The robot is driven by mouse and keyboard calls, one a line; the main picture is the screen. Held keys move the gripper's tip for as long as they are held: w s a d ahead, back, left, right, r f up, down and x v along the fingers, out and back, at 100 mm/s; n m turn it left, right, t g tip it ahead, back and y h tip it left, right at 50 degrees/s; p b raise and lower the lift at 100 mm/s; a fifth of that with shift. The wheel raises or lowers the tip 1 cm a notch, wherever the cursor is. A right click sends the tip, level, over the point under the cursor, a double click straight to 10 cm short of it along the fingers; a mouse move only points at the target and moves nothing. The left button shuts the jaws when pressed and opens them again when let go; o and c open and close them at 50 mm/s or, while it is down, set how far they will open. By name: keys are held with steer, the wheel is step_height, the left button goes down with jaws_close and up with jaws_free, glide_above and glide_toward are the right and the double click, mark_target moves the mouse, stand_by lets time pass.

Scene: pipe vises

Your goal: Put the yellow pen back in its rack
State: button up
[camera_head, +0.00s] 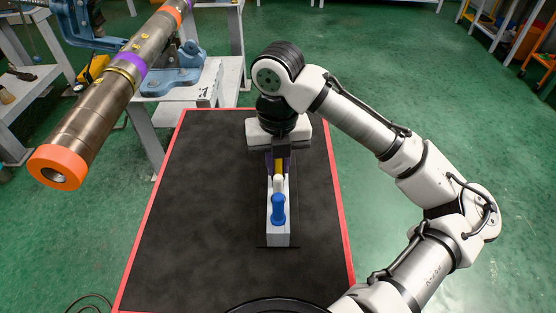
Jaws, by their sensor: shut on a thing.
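The rack (278,238) is a narrow light-grey block standing on the black mat. A blue pen (278,208) stands in its near end, with a white pen (279,183) just behind it. My gripper (279,165) is over the far end of the rack, pointing down. It is shut on the yellow pen (278,167), of which a short stretch shows between the purple fingers. The pen's lower end is hidden behind the white and blue pens, so I cannot tell whether it is in a slot.
The black mat (200,220) with a red border is clear around the rack. Grey benches (215,85) stand behind the mat.

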steer(key=shift+f+b, duration=0.4)
steer(key=shift+f, duration=0.5)
stand_by(1.2)
steer(key=o, duration=0.9)
step_height(320, 180, up, 14)
steer(key=shift+f+p, duration=0.1)
steer(key=shift+p, duration=0.3)
steer(key=shift+s, duration=0.1)
